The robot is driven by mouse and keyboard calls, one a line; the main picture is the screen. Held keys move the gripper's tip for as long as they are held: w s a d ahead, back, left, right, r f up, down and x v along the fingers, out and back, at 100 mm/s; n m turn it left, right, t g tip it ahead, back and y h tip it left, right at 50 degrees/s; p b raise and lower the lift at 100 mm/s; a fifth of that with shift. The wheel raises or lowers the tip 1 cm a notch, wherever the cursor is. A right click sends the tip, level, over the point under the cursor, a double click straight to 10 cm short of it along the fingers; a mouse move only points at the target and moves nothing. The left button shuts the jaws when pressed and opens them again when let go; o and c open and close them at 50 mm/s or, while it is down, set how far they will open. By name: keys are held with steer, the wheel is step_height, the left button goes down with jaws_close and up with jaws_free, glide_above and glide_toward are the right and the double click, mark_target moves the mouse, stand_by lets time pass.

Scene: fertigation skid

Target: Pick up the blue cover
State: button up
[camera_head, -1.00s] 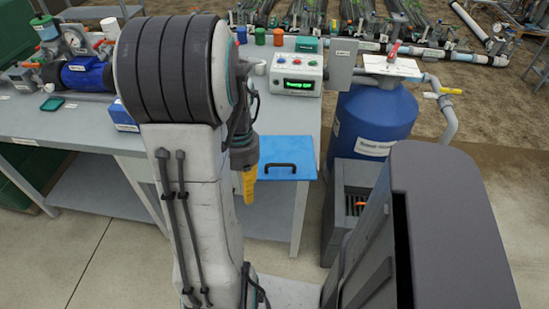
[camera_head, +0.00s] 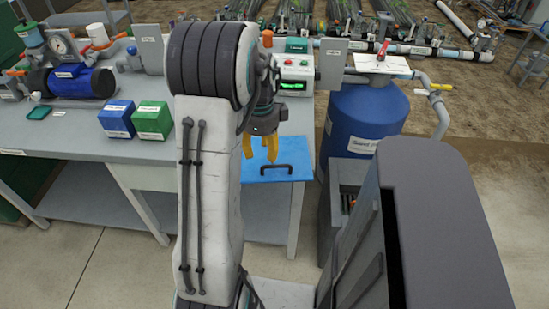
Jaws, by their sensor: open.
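The blue cover (camera_head: 292,172) is a flat blue panel with a dark bar handle (camera_head: 287,168) on top. It lies at the front right corner of the grey table, and its left part is hidden behind my arm and gripper. My gripper (camera_head: 260,155) has yellow fingers that point down. In the picture it sits just left of the handle, with the fingers apart and nothing seen between them. I cannot tell its exact height above the cover.
A blue box (camera_head: 117,119) and a green box (camera_head: 152,120) stand on the grey table (camera_head: 60,135) left of my arm. A blue pump (camera_head: 80,82) is farther left. A control box (camera_head: 295,75) stands behind the cover. A blue tank (camera_head: 365,125) is to the right.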

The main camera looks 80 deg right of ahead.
mark_target(262, 168)
steer(key=m, duration=0.3)
steer(key=shift+f+m, duration=0.25)
steer(key=shift+m, duration=0.15)
steer(key=shift+w+f, duration=0.1)
steer(key=shift+f, duration=3.35)
jaws_close()
